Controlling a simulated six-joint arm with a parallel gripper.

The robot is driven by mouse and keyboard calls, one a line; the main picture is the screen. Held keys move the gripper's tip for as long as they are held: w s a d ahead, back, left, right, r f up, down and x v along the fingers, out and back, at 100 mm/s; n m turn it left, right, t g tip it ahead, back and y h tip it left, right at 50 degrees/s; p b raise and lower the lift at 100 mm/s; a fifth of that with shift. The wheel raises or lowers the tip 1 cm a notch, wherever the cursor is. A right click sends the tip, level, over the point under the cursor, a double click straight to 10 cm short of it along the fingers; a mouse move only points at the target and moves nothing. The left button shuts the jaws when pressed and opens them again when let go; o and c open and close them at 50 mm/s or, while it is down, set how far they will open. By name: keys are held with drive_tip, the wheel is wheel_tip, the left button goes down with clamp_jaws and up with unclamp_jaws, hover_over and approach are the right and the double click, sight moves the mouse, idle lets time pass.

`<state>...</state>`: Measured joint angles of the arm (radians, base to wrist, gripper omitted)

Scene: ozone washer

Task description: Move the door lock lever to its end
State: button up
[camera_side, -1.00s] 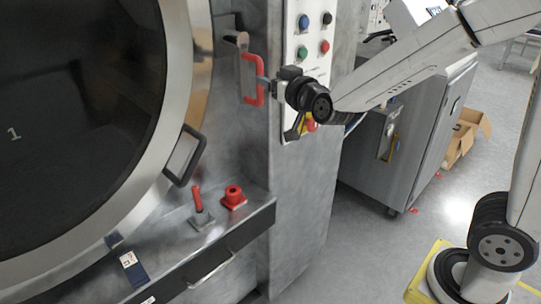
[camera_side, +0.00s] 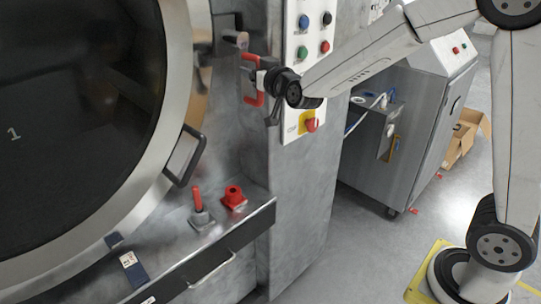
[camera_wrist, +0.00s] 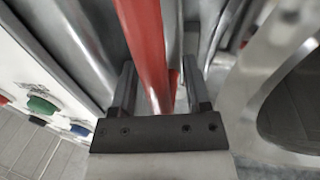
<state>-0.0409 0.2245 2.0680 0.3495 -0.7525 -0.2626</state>
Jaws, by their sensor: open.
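The door lock lever appears to be the red, U-shaped handle (camera_side: 254,100) on the metal front, right of the round door. In the wrist view its red bar (camera_wrist: 145,45) runs between my two fingers, with space on both sides. My gripper (camera_side: 259,77) is at the handle, its fingers open around the bar. The open fingers also show in the wrist view (camera_wrist: 160,80). My gripper partly hides the handle in the side view, and I cannot tell whether a finger touches it.
The large round door (camera_side: 75,110) with a black handle (camera_side: 184,157) fills the left. Below are a small red-handled lever (camera_side: 197,199) and a red knob (camera_side: 233,195) on a ledge. A button panel (camera_side: 309,45) with a red emergency stop (camera_side: 311,125) is close to my wrist.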

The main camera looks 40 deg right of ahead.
clamp_jaws()
idle(1.4)
